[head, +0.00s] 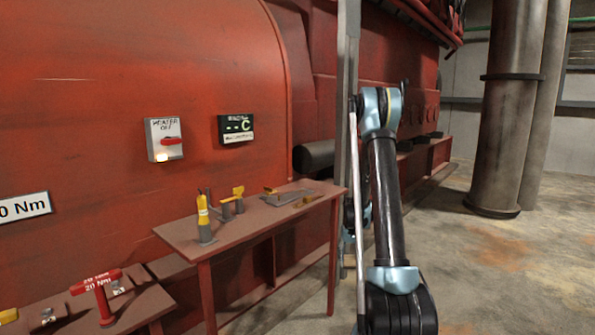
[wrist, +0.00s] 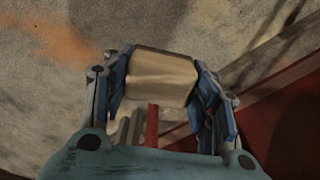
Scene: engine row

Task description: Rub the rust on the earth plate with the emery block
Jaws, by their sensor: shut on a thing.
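My gripper (wrist: 160,92) is shut on a tan block with a dark upper edge, which looks like the emery block (wrist: 162,76). Its blue fingers press on the block's left and right sides. Brownish-grey floor shows beyond the block. In the head view my arm stands upright right of the table, and my gripper cannot be made out there. I cannot identify the earth plate or its rust for certain in either view.
A brown-red table (head: 178,232) carries yellow-and-grey tools (head: 205,222) and a flat grey piece (head: 287,198). A lower bench at front left holds a red torque tool (head: 98,288). A heater switch box (head: 164,139) is on the red engine wall. Floor at right is clear before a large pipe (head: 510,110).

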